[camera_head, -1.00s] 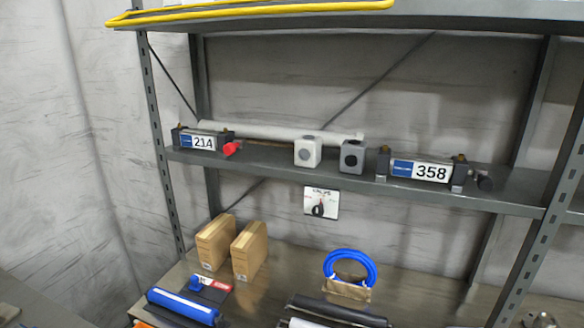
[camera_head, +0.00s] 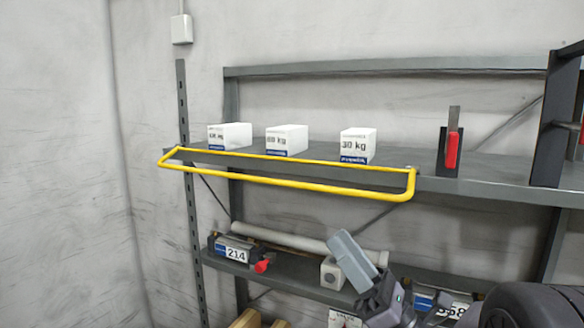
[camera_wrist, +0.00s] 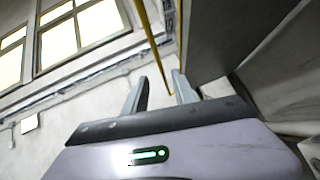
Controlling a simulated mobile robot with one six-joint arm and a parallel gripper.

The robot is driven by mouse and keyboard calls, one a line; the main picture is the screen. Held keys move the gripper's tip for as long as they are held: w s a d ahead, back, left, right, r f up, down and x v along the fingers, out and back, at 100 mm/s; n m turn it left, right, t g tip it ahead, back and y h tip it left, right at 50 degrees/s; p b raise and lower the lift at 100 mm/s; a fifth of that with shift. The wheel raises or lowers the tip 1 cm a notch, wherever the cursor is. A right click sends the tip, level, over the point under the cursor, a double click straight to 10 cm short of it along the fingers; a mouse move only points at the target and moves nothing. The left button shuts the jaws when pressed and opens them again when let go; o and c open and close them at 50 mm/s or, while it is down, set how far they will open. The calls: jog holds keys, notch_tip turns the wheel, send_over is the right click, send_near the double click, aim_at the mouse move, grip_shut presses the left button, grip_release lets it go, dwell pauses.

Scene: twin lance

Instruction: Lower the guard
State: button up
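The guard (camera_head: 290,186) is a yellow bar frame on the front of the upper shelf (camera_head: 480,189). It sticks out from the shelf edge, with its long front bar a little below shelf level. My gripper (camera_head: 346,246) is below the guard's right half, in front of the lower shelf, apart from the bar. In the wrist view my gripper (camera_wrist: 160,76) is open and empty. The yellow guard (camera_wrist: 148,38) shows beyond the gap between its fingers.
White weight boxes (camera_head: 287,139) stand on the upper shelf behind the guard. A red-handled lever (camera_head: 452,148) stands to the right. Below are the 214 unit (camera_head: 234,252), a white tube (camera_head: 300,240) and a white block (camera_head: 333,272). The space before the guard looks clear.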

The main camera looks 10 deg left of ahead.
jog(key=p+x, duration=0.9)
jog(key=x, duration=0.7)
jog(key=shift+s+a+p, duration=0.1)
jog(key=shift+s+p, duration=0.1)
jog(key=shift+p, duration=0.15)
jog(key=shift+w+a+r, duration=0.2)
jog(key=shift+w+a, duration=0.05)
jog(key=shift+a, duration=0.15)
jog(key=shift+c, duration=0.2)
grip_shut()
jog(key=shift+r+p, duration=0.15)
jog(key=shift+p, duration=0.2)
